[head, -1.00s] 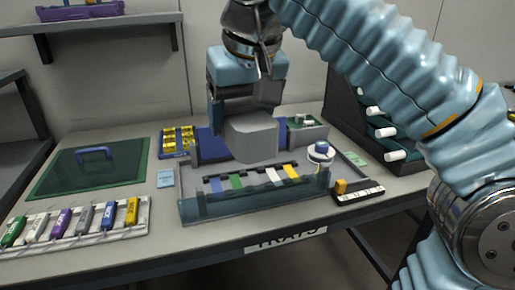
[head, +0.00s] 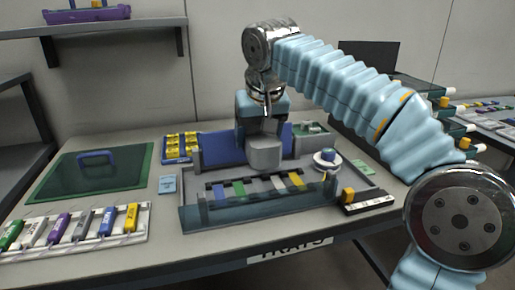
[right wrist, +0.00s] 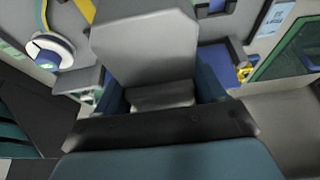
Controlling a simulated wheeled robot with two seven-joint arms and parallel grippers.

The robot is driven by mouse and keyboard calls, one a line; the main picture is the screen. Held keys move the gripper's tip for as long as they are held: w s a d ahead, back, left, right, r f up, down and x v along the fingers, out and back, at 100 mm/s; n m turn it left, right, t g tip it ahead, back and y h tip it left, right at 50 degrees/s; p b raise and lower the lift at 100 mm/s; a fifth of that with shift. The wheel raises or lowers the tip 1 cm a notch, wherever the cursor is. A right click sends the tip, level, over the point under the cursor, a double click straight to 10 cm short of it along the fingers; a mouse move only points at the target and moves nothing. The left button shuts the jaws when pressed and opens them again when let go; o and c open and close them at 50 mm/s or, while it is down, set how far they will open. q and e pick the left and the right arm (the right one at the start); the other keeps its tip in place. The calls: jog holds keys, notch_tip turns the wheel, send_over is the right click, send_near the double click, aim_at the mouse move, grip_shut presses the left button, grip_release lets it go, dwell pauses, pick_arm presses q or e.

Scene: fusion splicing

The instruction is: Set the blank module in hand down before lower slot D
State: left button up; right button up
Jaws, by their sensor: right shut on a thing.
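My right gripper (head: 262,131) points down over the tray unit and is shut on a grey blank module (head: 265,154). The module also fills the upper middle of the right wrist view (right wrist: 145,45), between the jaws. In the head view it hangs in front of the blue back panel (head: 222,149), behind the row of coloured strips. Its height above the tray floor is hard to tell. The tray unit (head: 190,218) has a clear front cover and a dark slotted bar with blue, green, pale and yellow strips. No slot letter is readable, so I cannot pick out lower slot D. My left gripper is out of view.
A white spool (head: 327,161) with a blue centre stands at the tray's right. Yellow modules (head: 182,147) sit behind left.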

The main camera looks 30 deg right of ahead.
jog(key=shift+f, duration=1.4)
jog(key=shift+f, duration=0.1)
jog(key=shift+f+b, duration=0.5)
jog(key=shift+b, duration=0.1)
jog(key=o, duration=1.1)
jog(key=shift+r, duration=0.1)
